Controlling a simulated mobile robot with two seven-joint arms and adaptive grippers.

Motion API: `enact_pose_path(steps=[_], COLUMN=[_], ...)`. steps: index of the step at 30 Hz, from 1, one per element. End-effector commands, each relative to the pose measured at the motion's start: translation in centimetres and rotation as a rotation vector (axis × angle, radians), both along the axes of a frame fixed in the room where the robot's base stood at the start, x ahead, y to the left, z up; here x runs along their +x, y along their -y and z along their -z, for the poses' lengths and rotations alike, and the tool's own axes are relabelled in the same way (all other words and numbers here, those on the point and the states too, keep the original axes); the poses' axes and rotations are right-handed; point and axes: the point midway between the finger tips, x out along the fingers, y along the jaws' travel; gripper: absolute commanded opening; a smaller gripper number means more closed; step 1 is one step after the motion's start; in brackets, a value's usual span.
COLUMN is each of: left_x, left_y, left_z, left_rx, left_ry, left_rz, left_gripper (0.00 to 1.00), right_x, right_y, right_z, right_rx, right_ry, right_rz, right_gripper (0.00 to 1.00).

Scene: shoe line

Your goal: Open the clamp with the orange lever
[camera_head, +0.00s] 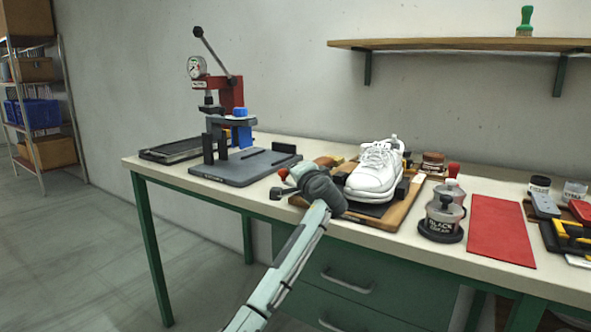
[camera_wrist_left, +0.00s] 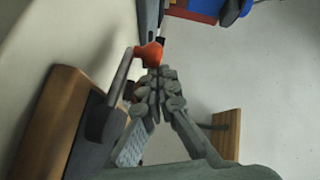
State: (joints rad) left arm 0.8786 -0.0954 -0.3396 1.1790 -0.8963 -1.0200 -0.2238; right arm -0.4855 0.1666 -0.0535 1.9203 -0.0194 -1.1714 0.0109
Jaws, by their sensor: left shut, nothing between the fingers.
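The clamp's orange lever knob (camera_head: 284,174) shows at the left end of the wooden shoe board (camera_head: 400,212), beside my left gripper (camera_head: 280,191). In the left wrist view, the orange knob (camera_wrist_left: 149,53) tops a grey lever arm on a dark base. My left gripper (camera_wrist_left: 156,82) is shut and empty, its fingertips close beside and just below the knob; I cannot tell whether they touch. A white shoe (camera_head: 375,170) sits on the board. My wrist hides most of the clamp in the head view. My right gripper is not in view.
A red press (camera_head: 230,95) with a grey base stands on the bench at left. A shelf (camera_head: 450,43) hangs on the wall. The bench's left front edge is clear.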

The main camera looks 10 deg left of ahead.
Motion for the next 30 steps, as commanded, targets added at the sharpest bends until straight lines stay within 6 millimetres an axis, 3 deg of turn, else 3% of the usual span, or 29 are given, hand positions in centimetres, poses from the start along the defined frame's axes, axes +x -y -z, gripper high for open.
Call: enact_pose_path(steps=[30], left_x=[-0.07], left_y=[-0.02], left_z=[0.03], left_rx=[0.000], left_ry=[-0.001], left_rz=[0.000], left_gripper=[0.00], right_x=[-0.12], right_y=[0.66], right_z=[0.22], right_rx=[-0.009], right_ry=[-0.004], right_rz=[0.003], right_gripper=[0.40])
